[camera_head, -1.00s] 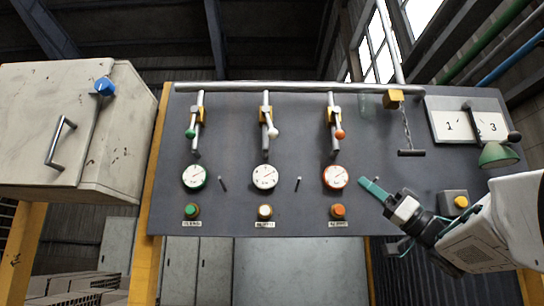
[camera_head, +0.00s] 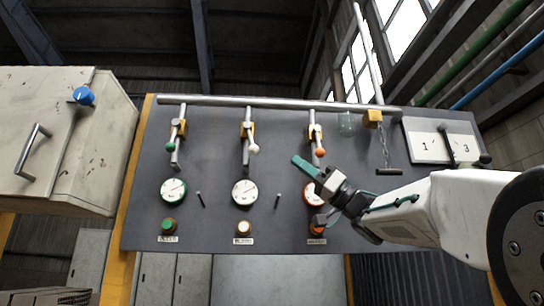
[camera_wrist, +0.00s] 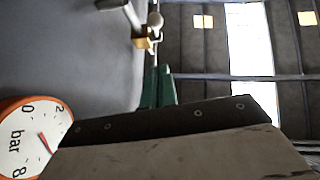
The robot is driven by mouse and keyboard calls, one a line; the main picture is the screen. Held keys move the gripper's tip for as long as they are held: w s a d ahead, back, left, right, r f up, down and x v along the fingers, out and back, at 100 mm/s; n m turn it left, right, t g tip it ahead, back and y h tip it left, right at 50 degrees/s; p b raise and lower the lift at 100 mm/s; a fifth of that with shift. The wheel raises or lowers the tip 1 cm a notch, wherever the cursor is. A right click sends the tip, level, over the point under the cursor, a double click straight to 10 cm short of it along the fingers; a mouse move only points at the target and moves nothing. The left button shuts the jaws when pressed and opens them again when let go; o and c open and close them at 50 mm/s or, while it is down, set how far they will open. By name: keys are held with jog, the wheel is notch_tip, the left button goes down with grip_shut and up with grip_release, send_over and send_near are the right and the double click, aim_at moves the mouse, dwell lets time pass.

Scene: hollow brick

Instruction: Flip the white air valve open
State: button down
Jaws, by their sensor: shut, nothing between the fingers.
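The white air valve is the middle of three valves on the dark panel. Its white knob (camera_head: 253,149) hangs at the end of its handle beside the vertical pipe, below a brass body. In the wrist view a pale knob (camera_wrist: 155,20) beside a brass fitting shows near the top, probably the same valve. My gripper (camera_head: 296,160) is shut and empty, its green fingers pointing up and left, right of the white knob and apart from it in the picture. It sits just below the orange knob (camera_head: 320,153). In the wrist view the green fingertips (camera_wrist: 159,70) are partly seen.
A green-knobbed valve (camera_head: 171,147) is at left. Below the white valve are a white gauge (camera_head: 244,192) and button (camera_head: 243,228). My arm partly hides the orange gauge (camera_head: 309,190). Small pegs (camera_head: 278,201) stick out of the panel. A T-handle (camera_head: 389,171) hangs at right.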

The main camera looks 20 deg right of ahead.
aim_at(253, 154)
jog(key=w+a+r, duration=0.3)
jog(key=a, duration=0.3)
jog(key=shift+w+a, duration=0.3)
jog(key=shift+a, duration=0.05)
jog(key=shift+w+a+f, duration=0.25)
jog(key=shift+a+f, duration=0.15)
jog(key=shift+a, duration=0.25)
jog(key=shift+w+a+f, duration=0.2)
jog(key=shift+a+f, duration=0.15)
jog(key=shift+a, duration=0.25)
